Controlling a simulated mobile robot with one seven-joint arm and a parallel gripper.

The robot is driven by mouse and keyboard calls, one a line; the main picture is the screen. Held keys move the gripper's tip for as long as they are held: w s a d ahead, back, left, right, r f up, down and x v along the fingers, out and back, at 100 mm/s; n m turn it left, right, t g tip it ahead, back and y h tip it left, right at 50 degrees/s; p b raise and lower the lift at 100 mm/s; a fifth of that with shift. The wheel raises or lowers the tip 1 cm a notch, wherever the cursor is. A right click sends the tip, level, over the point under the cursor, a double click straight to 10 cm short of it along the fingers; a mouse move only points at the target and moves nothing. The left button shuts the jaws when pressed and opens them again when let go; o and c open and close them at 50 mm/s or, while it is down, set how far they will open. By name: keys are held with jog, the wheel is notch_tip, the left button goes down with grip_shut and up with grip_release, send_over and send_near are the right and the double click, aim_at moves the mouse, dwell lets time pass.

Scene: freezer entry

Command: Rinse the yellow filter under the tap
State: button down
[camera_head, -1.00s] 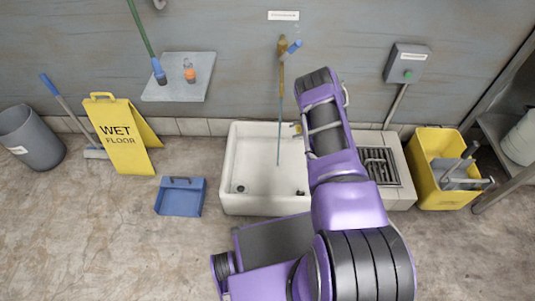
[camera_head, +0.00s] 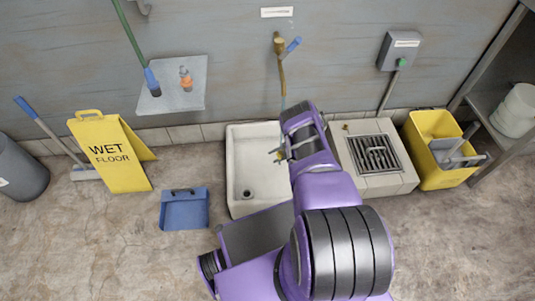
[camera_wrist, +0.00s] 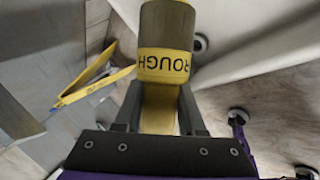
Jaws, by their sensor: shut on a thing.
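My gripper (camera_wrist: 160,115) is shut on the yellow filter (camera_wrist: 165,65), a cylinder with a yellow band reading "ROUGH" and a grey-brown end. In the head view my gripper (camera_head: 279,155) is over the right part of the white sink (camera_head: 240,150); only a small bit of yellow shows there, the rest hidden by my wrist.
A drain grate (camera_head: 374,153) adjoins the sink's right side, with a yellow bucket (camera_head: 437,150) beyond. A blue dustpan (camera_head: 184,208) and yellow wet-floor sign (camera_head: 108,155) stand left. A wall shelf (camera_head: 165,100) holds a small orange-topped bottle. A control box (camera_head: 399,51) is on the wall.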

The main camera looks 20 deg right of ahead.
jog(key=s+a+r+p, duration=0.1)
jog(key=s+a+r, duration=0.1)
jog(key=s, duration=0.3)
jog(key=s+a+r+p, duration=0.1)
jog(key=s+r, duration=0.3)
jog(key=s, duration=0.2)
jog(key=shift+s+a, duration=0.15)
jog(key=shift+a, duration=0.2)
dwell(0.6)
